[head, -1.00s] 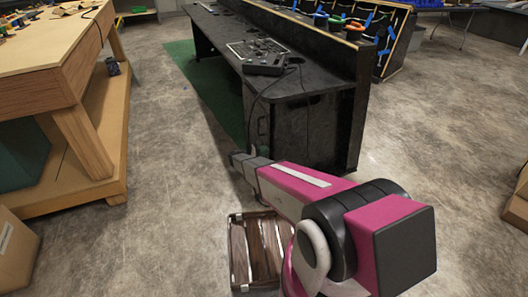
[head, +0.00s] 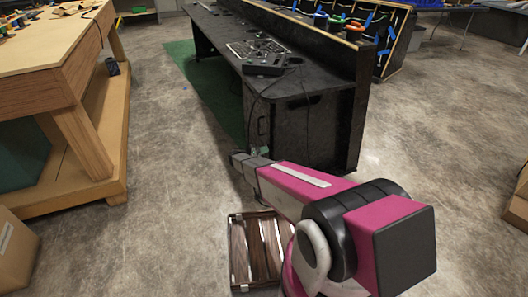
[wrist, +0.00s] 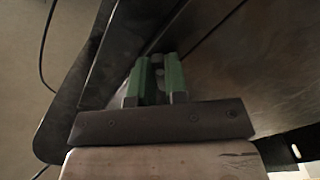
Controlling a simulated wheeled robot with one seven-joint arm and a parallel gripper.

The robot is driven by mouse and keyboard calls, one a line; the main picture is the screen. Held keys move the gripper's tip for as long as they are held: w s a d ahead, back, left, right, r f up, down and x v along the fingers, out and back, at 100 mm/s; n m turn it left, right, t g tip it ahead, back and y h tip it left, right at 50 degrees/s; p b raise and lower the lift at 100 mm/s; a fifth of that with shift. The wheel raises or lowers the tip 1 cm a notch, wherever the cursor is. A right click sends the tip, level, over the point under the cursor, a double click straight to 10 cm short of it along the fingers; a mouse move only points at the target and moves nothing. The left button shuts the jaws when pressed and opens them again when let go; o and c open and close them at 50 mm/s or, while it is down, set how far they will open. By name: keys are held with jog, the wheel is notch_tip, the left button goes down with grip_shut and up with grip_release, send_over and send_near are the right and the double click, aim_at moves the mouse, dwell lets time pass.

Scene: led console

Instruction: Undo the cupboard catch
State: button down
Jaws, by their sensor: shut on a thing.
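The cupboard is the black end of the long console (head: 305,130), standing in front of my arm in the head view. Its dark panels fill much of the wrist view (wrist: 235,70). My gripper (wrist: 158,78) has green fingers, close together and shut on a small grey piece (wrist: 158,72) at the seam between two dark panels. This piece looks like the catch, but most of it is hidden between the fingers. In the head view my gripper (head: 259,151) is small and low at the console's near left corner. I cannot tell the catch's position there.
A dark control box (head: 264,66) with a cable sits on the console top. A wooden workbench (head: 60,80) stands at left. The floor between bench and console is clear.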

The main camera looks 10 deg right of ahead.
jog(key=shift+m, duration=4.6)
jog(key=c, duration=1.1)
grip_release()
jog(key=shift+c, duration=0.2)
jog(key=v, duration=1.1)
